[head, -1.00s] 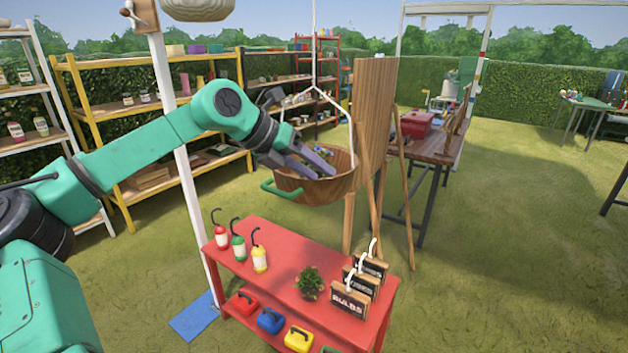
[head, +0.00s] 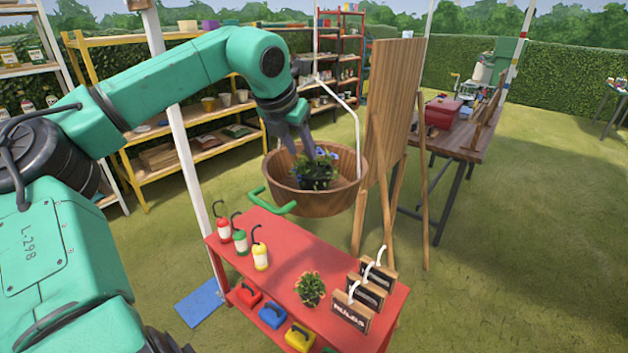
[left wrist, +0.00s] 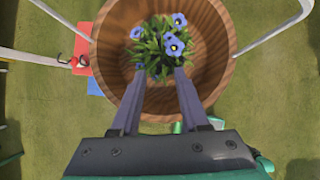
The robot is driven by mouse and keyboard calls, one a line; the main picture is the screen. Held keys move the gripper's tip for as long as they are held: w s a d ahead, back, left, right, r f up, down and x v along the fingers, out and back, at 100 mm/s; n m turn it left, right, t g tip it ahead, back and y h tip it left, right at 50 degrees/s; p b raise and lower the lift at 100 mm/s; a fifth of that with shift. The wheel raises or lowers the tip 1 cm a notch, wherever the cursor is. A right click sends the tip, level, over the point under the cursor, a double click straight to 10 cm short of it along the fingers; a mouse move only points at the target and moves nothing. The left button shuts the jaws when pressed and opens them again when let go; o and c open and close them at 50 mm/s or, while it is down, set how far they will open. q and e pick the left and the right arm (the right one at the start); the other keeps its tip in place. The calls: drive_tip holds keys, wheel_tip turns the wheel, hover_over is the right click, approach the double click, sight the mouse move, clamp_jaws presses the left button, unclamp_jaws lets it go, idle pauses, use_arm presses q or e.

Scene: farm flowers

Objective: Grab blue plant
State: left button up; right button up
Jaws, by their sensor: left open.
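The blue plant (head: 316,170), green leaves with blue flowers, sits inside a hanging wooden basket (head: 315,203). In the left wrist view, the blue plant (left wrist: 160,46) is near the middle of the basket (left wrist: 219,75). My left gripper (head: 308,158) points down into the basket at the plant. In the left wrist view, its two fingers (left wrist: 163,72) are apart, with their tips at the plant's near leaves. The tips are partly covered by the leaves. The plant's base is hidden. My right gripper is not in view.
The basket hangs by a white handle (head: 357,125). A red table (head: 285,265) below it holds spray bottles (head: 260,255), a green potted plant (head: 310,289) and wooden signs (head: 352,309). A wooden board (head: 396,100) stands close to the basket's right.

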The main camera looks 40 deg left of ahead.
sight(314, 167)
use_arm(q)
drive_tip(key=p+x, duration=0.1)
drive_tip(key=x, duration=0.1)
drive_tip(key=p+x, duration=0.1)
drive_tip(key=x, duration=0.1)
drive_tip(key=w+p+x, duration=0.1)
drive_tip(key=x, duration=0.2)
drive_tip(key=shift+w+r, duration=0.1)
drive_tip(key=shift+r, duration=0.15)
drive_tip(key=shift+f, duration=0.2)
drive_tip(key=shift+w+f, duration=0.1)
drive_tip(key=shift+c, duration=0.3)
clamp_jaws()
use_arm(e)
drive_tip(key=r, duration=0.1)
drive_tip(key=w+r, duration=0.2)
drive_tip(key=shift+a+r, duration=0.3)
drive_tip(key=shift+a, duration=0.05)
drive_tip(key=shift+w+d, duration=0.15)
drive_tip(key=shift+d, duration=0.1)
